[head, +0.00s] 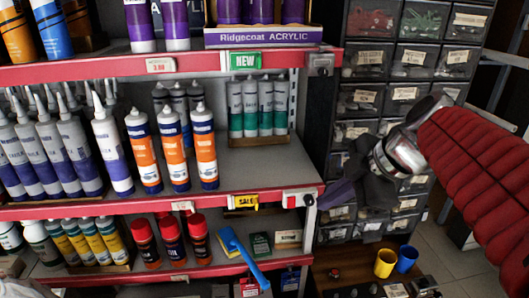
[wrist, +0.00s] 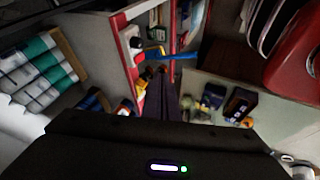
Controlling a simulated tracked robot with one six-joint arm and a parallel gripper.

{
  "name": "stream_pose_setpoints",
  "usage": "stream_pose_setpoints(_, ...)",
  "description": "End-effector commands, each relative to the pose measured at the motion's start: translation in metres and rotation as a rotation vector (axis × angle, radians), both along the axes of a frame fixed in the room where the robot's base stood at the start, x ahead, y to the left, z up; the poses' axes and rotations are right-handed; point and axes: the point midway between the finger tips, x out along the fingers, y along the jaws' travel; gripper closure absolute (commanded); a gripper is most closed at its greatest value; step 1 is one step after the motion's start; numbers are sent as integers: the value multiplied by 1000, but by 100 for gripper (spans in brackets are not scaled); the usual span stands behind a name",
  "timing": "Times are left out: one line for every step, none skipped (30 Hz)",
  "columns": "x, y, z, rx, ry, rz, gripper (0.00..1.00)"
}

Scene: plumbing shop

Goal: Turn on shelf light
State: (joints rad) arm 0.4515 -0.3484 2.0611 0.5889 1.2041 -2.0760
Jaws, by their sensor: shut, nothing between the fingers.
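A white box with a red part (head: 300,198), which looks like a switch, sits at the right end of the middle shelf's red front edge. A grey box (head: 321,64) sits at the right end of the upper shelf's edge. My gripper (head: 328,198) is shut and empty, its dark fingers pointing left close to the white box; I cannot tell whether they touch it. In the wrist view my shut fingers (wrist: 160,95) point toward the red shelf edge (wrist: 130,45). The lamp itself is not visible, and I cannot tell the switch's position.
Sealant tubes (head: 170,150) stand on the middle shelf. A blue-handled tool (head: 243,258) sticks out from the lower shelf. Drawer bins (head: 370,95) stand behind my arm. Yellow (head: 385,262) and blue (head: 406,259) cups stand low at the right. Open floor lies further right.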

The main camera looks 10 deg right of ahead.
Motion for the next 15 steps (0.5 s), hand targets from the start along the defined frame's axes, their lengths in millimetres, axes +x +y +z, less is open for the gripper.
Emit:
stream_pose_setpoints(1,2,-3,1,2,1,100)
stream_pose_setpoints(3,2,-5,1,2,1,100)
stream_pose_setpoints(4,4,-8,1,2,1,100)
stream_pose_setpoints(6,5,-11,1,3,2,100)
stream_pose_setpoints(7,7,-14,0,2,2,100)
stream_pose_setpoints(9,9,-19,1,3,2,100)
stream_pose_setpoints(11,10,-22,1,3,2,100)
stream_pose_setpoints(13,12,-26,1,3,2,100)
stream_pose_setpoints(16,15,-31,1,3,3,100)
stream_pose_setpoints(18,16,-35,1,3,2,100)
stream_pose_setpoints(20,18,-39,1,3,2,100)
stream_pose_setpoints(23,20,-44,2,3,2,100)
stream_pose_setpoints(25,22,-48,2,3,2,100)
stream_pose_setpoints(27,23,-51,2,3,2,100)
stream_pose_setpoints(30,26,-57,2,3,2,100)
